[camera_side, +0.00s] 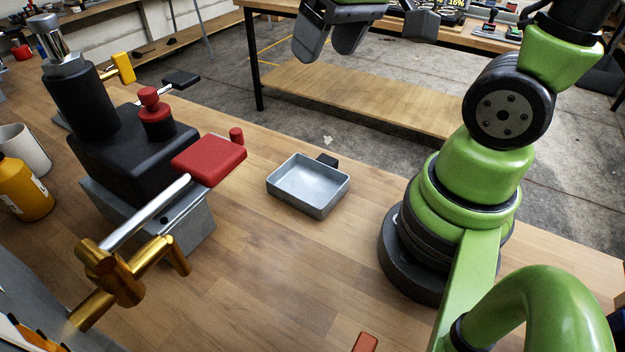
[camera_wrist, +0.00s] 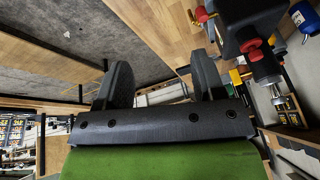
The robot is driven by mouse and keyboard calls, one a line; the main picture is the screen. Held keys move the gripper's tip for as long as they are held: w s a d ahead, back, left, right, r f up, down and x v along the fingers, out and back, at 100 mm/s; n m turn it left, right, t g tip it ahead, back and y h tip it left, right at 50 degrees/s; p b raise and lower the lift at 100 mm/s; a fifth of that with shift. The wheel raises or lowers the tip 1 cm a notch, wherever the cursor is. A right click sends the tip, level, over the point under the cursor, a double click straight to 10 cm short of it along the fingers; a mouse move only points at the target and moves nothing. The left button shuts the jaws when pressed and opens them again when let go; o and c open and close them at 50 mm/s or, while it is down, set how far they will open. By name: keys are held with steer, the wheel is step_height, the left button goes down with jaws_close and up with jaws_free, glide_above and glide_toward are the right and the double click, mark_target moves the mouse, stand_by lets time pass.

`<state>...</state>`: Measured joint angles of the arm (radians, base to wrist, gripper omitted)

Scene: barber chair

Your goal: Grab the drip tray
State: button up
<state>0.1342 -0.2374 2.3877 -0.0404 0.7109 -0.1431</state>
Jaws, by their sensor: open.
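The drip tray (camera_side: 308,187) is a shallow, empty, light grey rectangular tray with a small dark tab at its back edge. It sits flat on the wooden bench, right of the machine with the red pad. My gripper (camera_side: 330,48) is at the top edge of the side view, high above and beyond the tray, partly cut off by the frame. Its two dark fingers are apart with nothing between them. They also show spread in the wrist view (camera_wrist: 160,80). I cannot make out the tray in the wrist view.
The black machine (camera_side: 125,155) with a red pad (camera_side: 209,159) and a brass-ended lever (camera_side: 125,270) stands left of the tray. A yellow bottle (camera_side: 24,190) and a white cup (camera_side: 24,150) are at far left. A red object (camera_side: 365,342) lies at the front. Bench around the tray is clear.

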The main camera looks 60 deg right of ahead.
steer(key=w+d+f+n+g, duration=0.1)
steer(key=w+d+f+g, duration=0.3)
steer(key=f, duration=0.5)
steer(key=n, duration=0.1)
glide_above(326, 159)
step_height(326, 159, down, 10)
steer(key=shift+s+d+f, duration=0.1)
steer(key=shift+f, duration=3.15)
steer(key=c, duration=1.1)
steer(key=shift+r, duration=0.1)
